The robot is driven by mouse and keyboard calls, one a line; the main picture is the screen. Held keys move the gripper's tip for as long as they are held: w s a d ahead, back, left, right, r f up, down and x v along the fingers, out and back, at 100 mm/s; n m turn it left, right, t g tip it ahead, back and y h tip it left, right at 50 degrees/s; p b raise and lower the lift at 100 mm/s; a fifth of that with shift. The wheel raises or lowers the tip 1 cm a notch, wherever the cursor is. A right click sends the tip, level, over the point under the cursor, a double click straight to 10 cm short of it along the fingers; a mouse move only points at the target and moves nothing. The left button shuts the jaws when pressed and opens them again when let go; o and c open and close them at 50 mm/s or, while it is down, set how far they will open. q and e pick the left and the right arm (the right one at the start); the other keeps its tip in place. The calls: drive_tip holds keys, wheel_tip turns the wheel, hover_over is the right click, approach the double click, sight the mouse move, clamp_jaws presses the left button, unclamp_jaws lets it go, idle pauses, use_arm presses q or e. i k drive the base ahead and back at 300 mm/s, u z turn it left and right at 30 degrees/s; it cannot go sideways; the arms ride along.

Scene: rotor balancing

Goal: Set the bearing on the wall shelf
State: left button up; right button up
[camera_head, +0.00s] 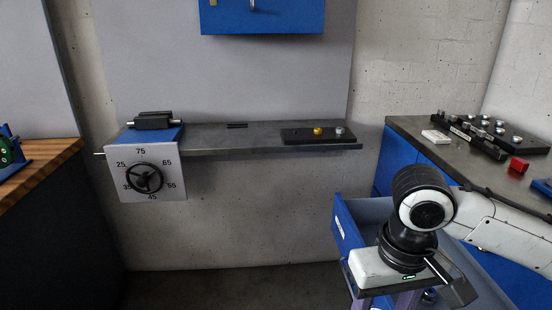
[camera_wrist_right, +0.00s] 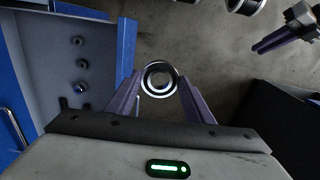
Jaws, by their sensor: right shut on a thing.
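The bearing (camera_wrist_right: 146,83), a shiny metal ring, sits between the fingertips of my right gripper (camera_wrist_right: 160,82) in the right wrist view. My right gripper is shut on it. In the head view my right gripper (camera_head: 383,304) points down at the lower right, over the open drawer; its fingertips and the bearing are cut off by the bottom edge. The grey wall shelf (camera_head: 215,141) runs across the middle of the head view, left of and beyond my gripper. Purple fingers, apparently of my left gripper (camera_wrist_right: 272,41), show at the upper right of the wrist view; their opening is unclear.
The shelf carries a blue block with a numbered dial (camera_head: 150,178) at left and a black tray (camera_head: 300,137) with small parts at right. Its middle is mostly clear. A blue drawer (camera_head: 347,235) stands open. A workbench (camera_head: 408,127) with parts is at right, a wooden bench (camera_head: 45,165) at left.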

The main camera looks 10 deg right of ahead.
sight(254, 141)
drive_tip(key=z, duration=0.1)
drive_tip(key=i, duration=1.15)
